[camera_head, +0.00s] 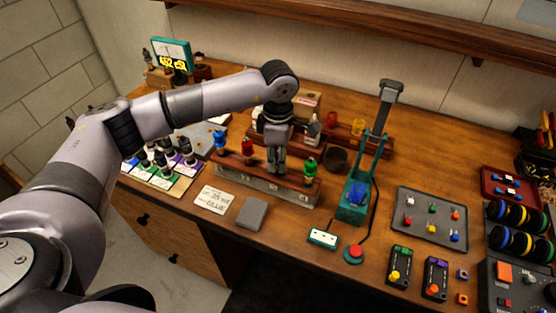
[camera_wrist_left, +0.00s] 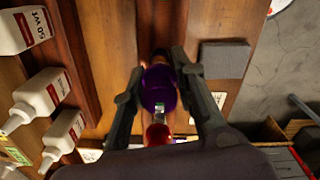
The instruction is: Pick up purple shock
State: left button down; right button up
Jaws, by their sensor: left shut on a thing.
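The purple shock (camera_wrist_left: 158,88) stands between the two fingers of my left gripper (camera_wrist_left: 160,98) in the left wrist view. In the head view my left gripper (camera_head: 276,165) reaches down to the wooden rack (camera_head: 234,162), shut on the purple shock, which its fingers hide there. A red shock (camera_head: 248,147) and a blue shock (camera_head: 220,138) stand to its left on the rack. A green shock (camera_head: 310,168) stands to its right. The red shock also shows just below the purple one in the left wrist view (camera_wrist_left: 157,134). My right gripper is not in view.
A teal press-like stand (camera_head: 352,205) with a tall lever rises right of the rack. A dark round cup (camera_head: 336,159) stands between them. White bottles (camera_wrist_left: 42,92) line the left of the wrist view. A grey pad (camera_head: 252,213) lies in front of the rack.

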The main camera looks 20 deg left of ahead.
pick_arm(q)
notch_tip(320, 180, up, 27)
jog(key=p, duration=0.3)
jog(key=shift+r, duration=0.2)
dwell(0.9)
jog(key=shift+f, duration=0.1)
